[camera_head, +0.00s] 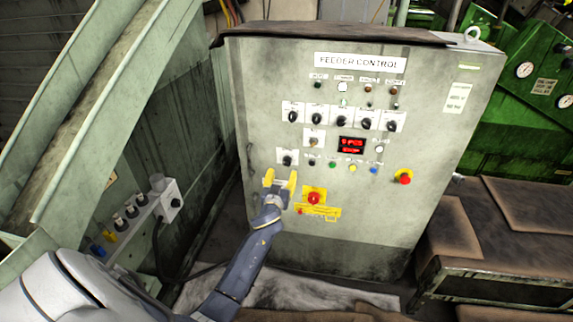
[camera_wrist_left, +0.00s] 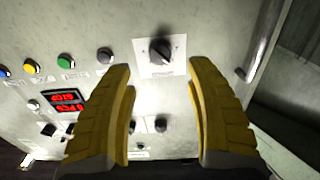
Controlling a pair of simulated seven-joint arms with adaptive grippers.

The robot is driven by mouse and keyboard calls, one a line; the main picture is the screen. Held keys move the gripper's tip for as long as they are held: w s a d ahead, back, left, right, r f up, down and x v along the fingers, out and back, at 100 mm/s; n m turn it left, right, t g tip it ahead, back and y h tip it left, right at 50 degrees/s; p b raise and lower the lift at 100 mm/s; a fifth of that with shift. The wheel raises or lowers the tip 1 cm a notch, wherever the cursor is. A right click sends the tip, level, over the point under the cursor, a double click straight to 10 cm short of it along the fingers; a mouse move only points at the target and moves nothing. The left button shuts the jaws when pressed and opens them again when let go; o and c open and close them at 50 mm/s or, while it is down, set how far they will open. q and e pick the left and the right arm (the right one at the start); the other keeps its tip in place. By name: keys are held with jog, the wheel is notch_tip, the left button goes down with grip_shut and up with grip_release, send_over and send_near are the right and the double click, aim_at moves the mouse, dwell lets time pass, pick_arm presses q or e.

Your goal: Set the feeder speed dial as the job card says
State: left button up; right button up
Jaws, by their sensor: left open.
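The grey feeder control cabinet (camera_head: 400,215) stands upright in the middle of the head view. A black dial on a white plate (camera_head: 287,157) sits at the left of its panel, above my left gripper (camera_head: 280,179). In the left wrist view this dial (camera_wrist_left: 160,51) lies just beyond the gap between the yellow fingertips (camera_wrist_left: 161,70). My left gripper is open and empty, apart from the dial as far as I can tell. The dial's scale is too small to read. A white card (camera_head: 457,98) with unreadable text is on the cabinet's right side. My right gripper is not in view.
A row of black knobs (camera_head: 342,118) and a red display (camera_head: 351,145) are higher on the panel. A red button on yellow (camera_head: 314,198) is just right of my gripper; another red button (camera_head: 404,177) is farther right. A sloping metal chute (camera_head: 105,105) stands left.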

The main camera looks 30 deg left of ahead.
aim_at(286, 165)
pick_arm(q)
jog(key=shift+x, duration=3.95)
grip_shut()
